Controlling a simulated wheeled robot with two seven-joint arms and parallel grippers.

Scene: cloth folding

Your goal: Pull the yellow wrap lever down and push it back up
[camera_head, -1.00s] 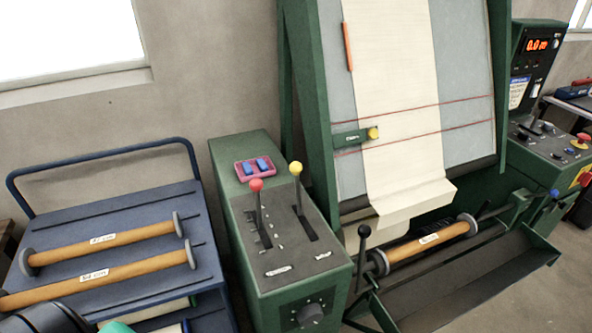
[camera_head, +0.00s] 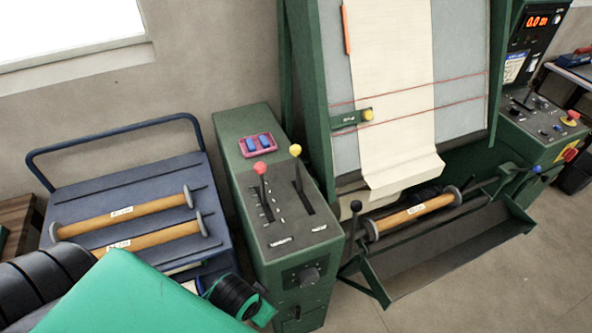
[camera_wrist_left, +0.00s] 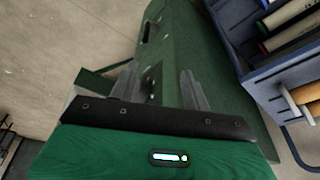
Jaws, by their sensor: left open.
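The yellow-knobbed lever (camera_head: 295,151) stands upright in a slot on the top panel of the green control cabinet (camera_head: 232,125). A red-knobbed lever (camera_head: 260,169) stands to its left in another slot. My left arm enters the head view at the bottom left, below and left of the levers, apart from them. My left gripper (camera_wrist_left: 160,88) shows in the left wrist view with its two grey fingers spread and nothing between them. The cabinet's green side lies beyond the fingers; neither lever knob shows in that view. My right gripper is not in view.
A blue cart (camera_head: 125,165) with wooden rollers stands left of the cabinet. A pink tray (camera_head: 258,145) with blue pieces sits behind the levers. A machine with pale cloth (camera_head: 395,100), a roller and a black-knobbed lever (camera_head: 356,206) stands to the right. Space above the levers is clear.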

